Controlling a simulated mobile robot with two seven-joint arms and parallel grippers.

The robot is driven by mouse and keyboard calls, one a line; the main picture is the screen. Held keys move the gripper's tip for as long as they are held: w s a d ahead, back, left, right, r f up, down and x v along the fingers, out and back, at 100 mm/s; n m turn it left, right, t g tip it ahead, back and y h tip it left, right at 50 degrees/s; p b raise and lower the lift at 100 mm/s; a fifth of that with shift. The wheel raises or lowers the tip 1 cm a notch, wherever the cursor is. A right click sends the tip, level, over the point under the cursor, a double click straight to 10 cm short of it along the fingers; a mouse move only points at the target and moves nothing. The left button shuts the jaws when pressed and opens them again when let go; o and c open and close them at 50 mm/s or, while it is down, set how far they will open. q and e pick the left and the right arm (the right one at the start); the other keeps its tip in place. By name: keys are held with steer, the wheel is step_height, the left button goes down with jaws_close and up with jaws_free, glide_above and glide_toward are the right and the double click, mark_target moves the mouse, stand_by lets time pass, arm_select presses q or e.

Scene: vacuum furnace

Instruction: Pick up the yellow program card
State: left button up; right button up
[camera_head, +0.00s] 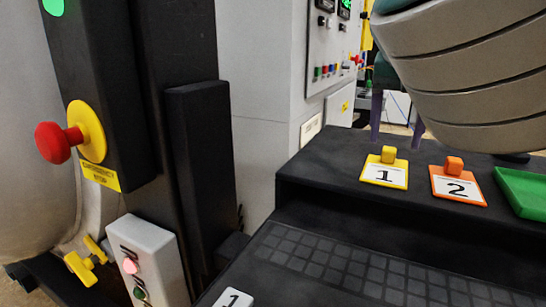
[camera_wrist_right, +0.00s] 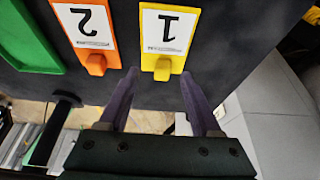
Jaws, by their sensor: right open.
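The yellow program card (camera_head: 385,174) lies on the black shelf above the keypad, marked "1", with a small yellow grip block at its back edge. In the right wrist view the yellow card (camera_wrist_right: 167,35) is upside down, its block toward my gripper. My right gripper (camera_head: 397,134) is open and empty, its purple fingers just behind the card's block. In the right wrist view the right gripper (camera_wrist_right: 162,85) has its fingertips apart, one on each side of the block's line. I cannot tell whether they touch anything. My left gripper is not in view.
An orange card (camera_head: 460,188) marked "2" lies right of the yellow card, with a green tray (camera_head: 523,192) beyond it. A red emergency stop button (camera_head: 56,142) sticks out at the left. The shelf left of the yellow card is clear.

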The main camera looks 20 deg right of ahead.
mark_target(389, 153)
steer(key=shift+x, duration=1.9)
steer(key=shift+w+a, duration=0.1)
steer(key=shift+w, duration=0.1)
jaws_close()
